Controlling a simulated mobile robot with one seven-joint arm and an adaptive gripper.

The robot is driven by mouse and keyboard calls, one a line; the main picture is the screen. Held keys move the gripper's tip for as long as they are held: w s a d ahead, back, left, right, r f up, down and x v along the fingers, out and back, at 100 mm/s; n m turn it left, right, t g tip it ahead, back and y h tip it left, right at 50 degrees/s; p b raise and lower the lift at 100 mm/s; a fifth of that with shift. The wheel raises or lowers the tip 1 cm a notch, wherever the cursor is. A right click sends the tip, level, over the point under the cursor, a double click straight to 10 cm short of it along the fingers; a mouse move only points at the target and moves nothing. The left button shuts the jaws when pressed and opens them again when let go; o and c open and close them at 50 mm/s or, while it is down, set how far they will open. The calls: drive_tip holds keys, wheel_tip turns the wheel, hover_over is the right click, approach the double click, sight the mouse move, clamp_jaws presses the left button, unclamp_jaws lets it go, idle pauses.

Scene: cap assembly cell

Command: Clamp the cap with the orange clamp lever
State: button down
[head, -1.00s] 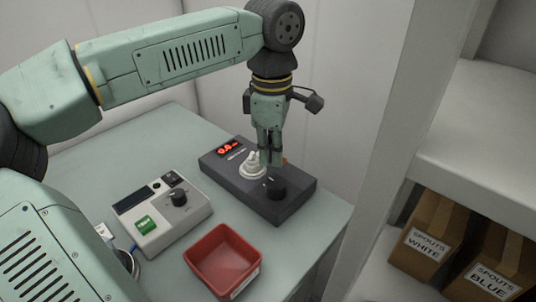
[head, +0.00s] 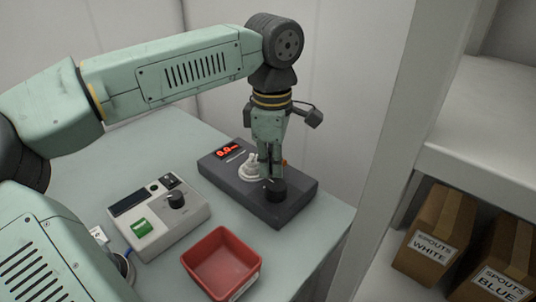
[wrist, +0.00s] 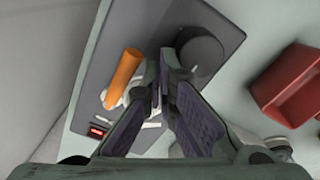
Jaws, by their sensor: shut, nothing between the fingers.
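The orange clamp lever (wrist: 122,77) shows as a rounded bar on the dark fixture in the wrist view. In the head view only a small orange bit (head: 285,162) shows behind my gripper. The white cap (head: 249,167) sits on the fixture (head: 300,198), left of my gripper; in the wrist view it is partly hidden by the lever and a finger. My gripper (head: 270,177) points down over the fixture, shut and empty, between the lever and a black round knob (head: 275,191). In the wrist view the fingertips (wrist: 165,82) are right of the lever, apart from it.
The black knob (wrist: 202,57) stands close to the fingertips. A red display (head: 227,151) is on the fixture's far-left end. A grey control box (head: 158,222) and a red bin (head: 221,263) stand in front on the table. A shelf with boxes (head: 433,235) is at right.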

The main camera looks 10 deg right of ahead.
drive_tip(key=shift+d, duration=0.15)
drive_tip(key=shift+w+d, duration=0.1)
drive_tip(key=shift+d, duration=0.3)
drive_tip(key=shift+w+d, duration=0.1)
drive_tip(key=shift+d, duration=0.25)
drive_tip(key=shift+w+d, duration=0.1)
drive_tip(key=shift+d, duration=0.1)
idle(0.3)
